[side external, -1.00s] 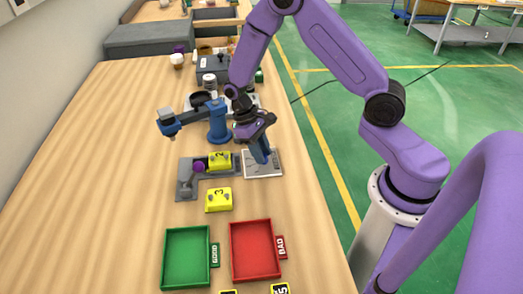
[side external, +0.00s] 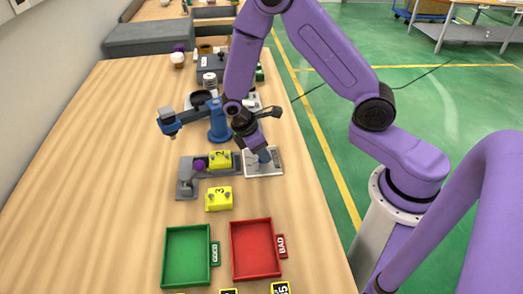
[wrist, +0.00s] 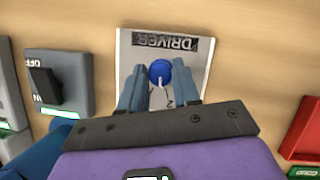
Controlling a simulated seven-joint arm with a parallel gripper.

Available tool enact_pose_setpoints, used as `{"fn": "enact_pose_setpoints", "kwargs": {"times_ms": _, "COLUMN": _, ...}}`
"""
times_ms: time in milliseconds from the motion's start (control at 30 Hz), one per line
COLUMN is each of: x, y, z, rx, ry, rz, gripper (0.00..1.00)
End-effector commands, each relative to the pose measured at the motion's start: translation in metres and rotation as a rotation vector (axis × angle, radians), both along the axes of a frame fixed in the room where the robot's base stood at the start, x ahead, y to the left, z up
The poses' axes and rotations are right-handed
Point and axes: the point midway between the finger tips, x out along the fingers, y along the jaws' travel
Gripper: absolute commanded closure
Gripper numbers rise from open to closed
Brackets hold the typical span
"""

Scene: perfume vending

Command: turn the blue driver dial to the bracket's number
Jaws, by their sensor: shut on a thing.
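The blue driver dial (wrist: 159,72) shows in the wrist view on a pale plate (wrist: 200,48) lettered DRIVER, with a white mark pointing toward my gripper. My gripper (wrist: 159,82) is shut on the dial, one finger on each side. The fingers hide most of the plate's number marks. In the side view my gripper (side external: 264,155) is down at the plate (side external: 268,171), and the dial is largely hidden. A yellow bracket marked 2 (side external: 219,159) sits in the grey fixture (side external: 187,180). Another yellow bracket, marked 3 (side external: 218,199), lies on the table in front of it.
A green tray (side external: 167,260) labelled GOOD and a red tray (side external: 234,250) labelled BAD stand in front. A blue clamp-like device (side external: 217,125) stands behind the fixture. An ON/OFF switch (wrist: 45,84) lies left of the plate in the wrist view. The table's left side is clear.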

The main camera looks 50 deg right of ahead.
Motion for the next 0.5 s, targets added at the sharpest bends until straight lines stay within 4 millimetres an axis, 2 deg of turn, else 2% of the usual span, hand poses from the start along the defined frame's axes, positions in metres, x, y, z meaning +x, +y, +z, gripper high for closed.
{"fn": "enact_pose_setpoints", "kwargs": {"times_ms": 200, "x": 0.0003, "y": 0.0018, "z": 0.0005, "rx": 0.002, "ry": -0.004, "rz": 0.124, "gripper": 0.99}}
{"fn": "enact_pose_setpoints", "kwargs": {"times_ms": 500, "x": -0.0001, "y": 0.0017, "z": 0.0005, "rx": 0.001, "ry": -0.004, "rz": 0.202, "gripper": 0.99}}
